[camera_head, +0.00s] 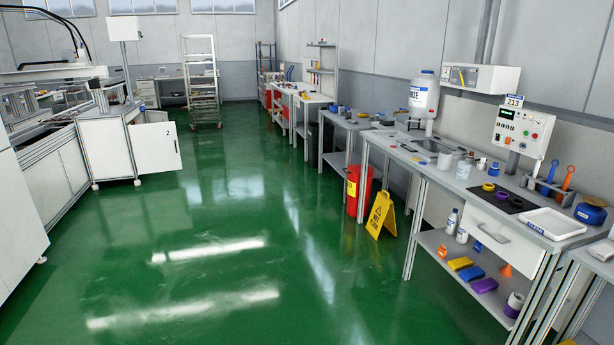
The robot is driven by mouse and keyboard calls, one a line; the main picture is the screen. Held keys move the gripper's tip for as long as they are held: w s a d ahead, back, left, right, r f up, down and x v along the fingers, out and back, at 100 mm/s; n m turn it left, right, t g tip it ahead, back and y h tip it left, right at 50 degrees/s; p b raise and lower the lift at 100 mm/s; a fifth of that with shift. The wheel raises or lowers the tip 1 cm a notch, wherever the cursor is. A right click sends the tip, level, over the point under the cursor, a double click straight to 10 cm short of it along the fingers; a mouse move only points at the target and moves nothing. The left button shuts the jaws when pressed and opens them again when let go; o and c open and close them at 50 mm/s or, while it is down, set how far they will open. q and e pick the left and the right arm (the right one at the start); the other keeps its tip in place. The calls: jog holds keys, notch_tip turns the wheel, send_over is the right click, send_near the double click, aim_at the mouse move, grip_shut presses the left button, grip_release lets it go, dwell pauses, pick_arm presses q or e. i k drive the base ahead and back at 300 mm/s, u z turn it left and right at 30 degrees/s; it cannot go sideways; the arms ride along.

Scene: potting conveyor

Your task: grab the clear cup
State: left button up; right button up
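A pale, see-through looking cup (463,170) stands upright on the long workbench (440,178) at the right. It is small in the picture, so I cannot be certain it is the clear cup. A greyish container (445,161) stands just to its left, and a blue-and-white item (481,165) is to its right. Neither of my grippers shows in this view, and nothing is seen touching the cup.
A yellow floor sign (381,214) and red bin (358,190) stand by the bench. The green floor (230,220) is clear.

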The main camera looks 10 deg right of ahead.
aim_at(463, 170)
jog(key=z, duration=0.45)
jog(key=i, duration=2.55)
jog(key=z, duration=0.65)
